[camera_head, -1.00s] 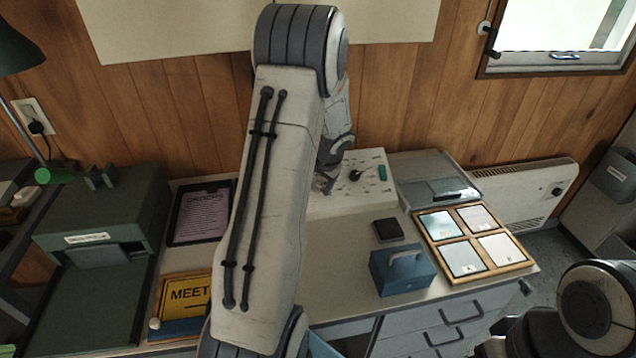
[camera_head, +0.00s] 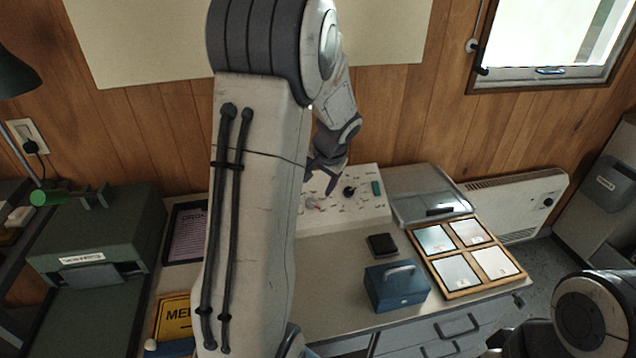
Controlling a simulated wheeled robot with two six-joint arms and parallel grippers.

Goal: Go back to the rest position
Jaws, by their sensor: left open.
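My left arm rises from the bottom edge and bends over toward the back of the desk. My left gripper (camera_head: 325,176) is open and points down above the white control panel (camera_head: 362,208), partly hidden behind my forearm. Nothing shows between its fingers. The panel carries a black knob, a green part and several small marks. Part of my right arm shows at the lower right; its gripper is outside the picture.
A green machine (camera_head: 92,240) stands left. My arm partly covers a yellow sign (camera_head: 172,319).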

